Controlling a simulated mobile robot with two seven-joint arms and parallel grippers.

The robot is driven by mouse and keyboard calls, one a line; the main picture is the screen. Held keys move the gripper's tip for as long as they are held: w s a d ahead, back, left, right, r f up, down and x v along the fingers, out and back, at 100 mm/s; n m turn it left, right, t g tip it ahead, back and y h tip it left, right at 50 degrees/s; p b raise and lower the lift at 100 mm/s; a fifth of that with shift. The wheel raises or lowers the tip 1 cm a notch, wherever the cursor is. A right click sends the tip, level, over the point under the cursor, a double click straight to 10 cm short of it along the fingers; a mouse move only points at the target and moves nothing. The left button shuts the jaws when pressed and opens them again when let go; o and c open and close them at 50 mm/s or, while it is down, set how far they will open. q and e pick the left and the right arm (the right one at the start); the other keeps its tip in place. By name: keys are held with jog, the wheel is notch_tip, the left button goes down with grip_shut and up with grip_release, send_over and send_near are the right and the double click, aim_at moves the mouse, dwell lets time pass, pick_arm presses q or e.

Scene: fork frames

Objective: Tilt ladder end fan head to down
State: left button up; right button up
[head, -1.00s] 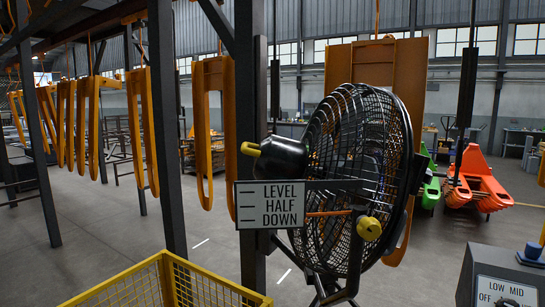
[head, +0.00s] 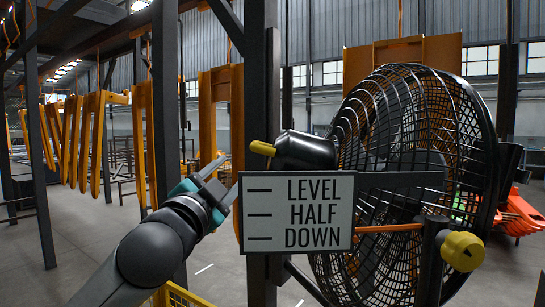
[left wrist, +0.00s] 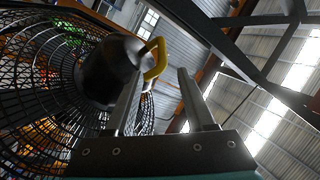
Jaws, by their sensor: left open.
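The fan head is a black wire cage (head: 410,130) with a dark motor housing (head: 305,150) at its back. A yellow handle (head: 262,148) sticks out of the housing to the left; it also shows in the left wrist view (left wrist: 157,62). A sign (head: 297,212) reading LEVEL, HALF, DOWN hides part of the cage. An orange rod (head: 390,228) runs from near a yellow knob (head: 462,251) to the sign's edge. My left gripper (head: 222,181) is open and empty, left of and below the handle, apart from it. My right gripper is not in view.
A dark post (head: 262,80) stands just behind the handle and sign. Orange hanging frames (head: 105,145) line the left. A yellow mesh crate (head: 185,296) is low, behind my left arm. A red-orange pallet truck (head: 518,215) is at the far right.

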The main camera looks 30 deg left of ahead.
aim_at(255, 145)
pick_arm(q)
jog(key=p+x, duration=0.1)
jog(key=x, duration=0.9)
jog(key=p+x, duration=0.1)
jog(key=x, duration=0.4)
jog(key=shift+s+d+r+p, duration=0.1)
jog(key=shift+r+p, duration=0.25)
jog(key=shift+r, duration=0.05)
grip_shut()
dwell(1.0)
